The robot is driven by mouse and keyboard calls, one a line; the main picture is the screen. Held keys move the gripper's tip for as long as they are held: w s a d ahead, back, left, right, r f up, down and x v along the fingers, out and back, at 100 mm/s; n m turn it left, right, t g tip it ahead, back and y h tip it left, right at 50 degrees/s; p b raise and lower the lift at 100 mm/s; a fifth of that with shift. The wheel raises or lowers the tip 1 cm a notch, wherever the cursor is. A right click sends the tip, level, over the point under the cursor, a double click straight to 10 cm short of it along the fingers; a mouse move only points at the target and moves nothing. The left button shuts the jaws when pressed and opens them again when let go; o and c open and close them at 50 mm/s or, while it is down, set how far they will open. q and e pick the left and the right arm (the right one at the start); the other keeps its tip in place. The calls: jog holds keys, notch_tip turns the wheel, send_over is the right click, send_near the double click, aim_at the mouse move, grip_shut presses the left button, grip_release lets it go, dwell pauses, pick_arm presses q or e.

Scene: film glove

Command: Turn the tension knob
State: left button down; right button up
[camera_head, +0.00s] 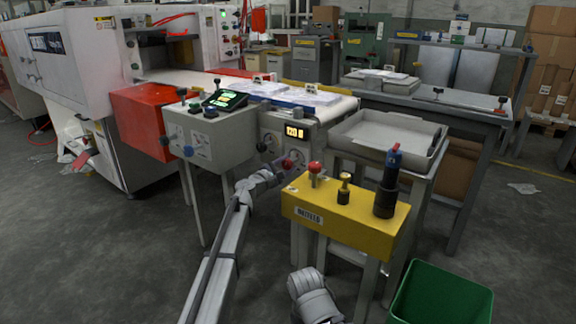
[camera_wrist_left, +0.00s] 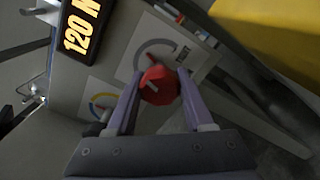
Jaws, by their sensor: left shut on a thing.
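The tension knob is a red round knob (camera_wrist_left: 159,86) with a pale pointer mark, on a grey panel face. In the left wrist view it sits between the two purple fingers of my left gripper (camera_wrist_left: 158,88), which is shut on it. A printed dial arc (camera_wrist_left: 150,52) surrounds part of the knob. My right arm shows only as a grey part at the bottom of the head view; its fingertips are not in view.
A lit orange display (camera_wrist_left: 79,28) is beside the knob. A second dark knob (camera_head: 261,147) sits left of it. A yellow box (camera_head: 345,208) with a red knob and black posts stands close on the right. A green bin (camera_head: 440,295) is at lower right.

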pick_arm(q)
jog(key=shift+m, duration=0.4)
jog(key=shift+c, duration=1.4)
grip_release()
jog(key=shift+s, duration=0.1)
jog(key=v, duration=0.7)
jog(key=shift+s+a, duration=0.25)
